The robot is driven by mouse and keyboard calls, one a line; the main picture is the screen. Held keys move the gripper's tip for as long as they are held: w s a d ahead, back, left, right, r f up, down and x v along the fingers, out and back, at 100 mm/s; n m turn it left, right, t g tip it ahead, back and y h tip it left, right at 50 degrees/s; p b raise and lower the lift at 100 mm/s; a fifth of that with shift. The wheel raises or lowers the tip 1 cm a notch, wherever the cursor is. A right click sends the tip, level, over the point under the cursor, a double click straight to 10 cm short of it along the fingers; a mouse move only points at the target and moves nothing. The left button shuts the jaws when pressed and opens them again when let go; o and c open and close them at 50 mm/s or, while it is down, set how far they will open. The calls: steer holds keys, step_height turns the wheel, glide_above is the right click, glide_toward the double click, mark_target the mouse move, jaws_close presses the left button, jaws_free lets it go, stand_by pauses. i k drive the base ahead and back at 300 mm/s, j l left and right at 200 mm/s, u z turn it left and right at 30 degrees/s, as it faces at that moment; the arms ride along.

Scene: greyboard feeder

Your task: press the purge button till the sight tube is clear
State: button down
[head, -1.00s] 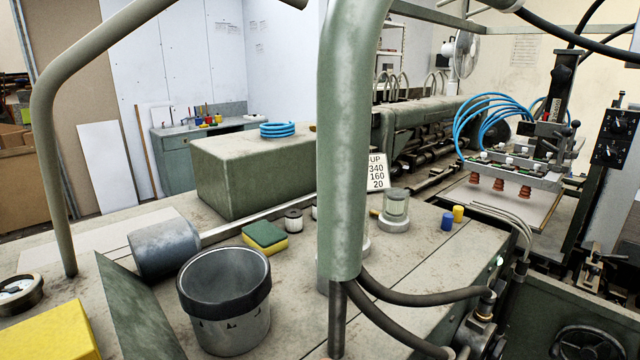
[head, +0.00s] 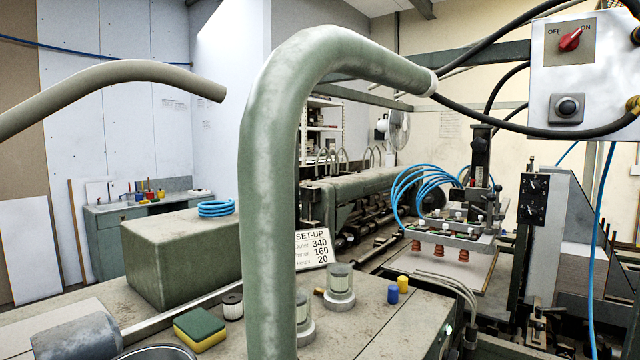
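A grey control box (head: 584,75) hangs at the upper right. It carries a red OFF/ON switch (head: 570,40), and below that a dark round push button (head: 568,108) in a square plate; I see no purge label. A second similar cylinder (head: 303,312) is partly hidden behind the thick green pipe. I cannot tell which, if either, is the sight tube, or how clear the contents are. My gripper is not in view.
The thick green pipe (head: 270,200) rises in front and bends right, blocking the middle. A tan pipe (head: 120,75) crosses the upper left. A sponge (head: 200,328), a blue cap (head: 393,290) and a yellow cap (head: 403,283) lie on the bench. Dark cables run by the box.

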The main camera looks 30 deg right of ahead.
mark_target(566, 107)
steer(key=z, duration=0.95)
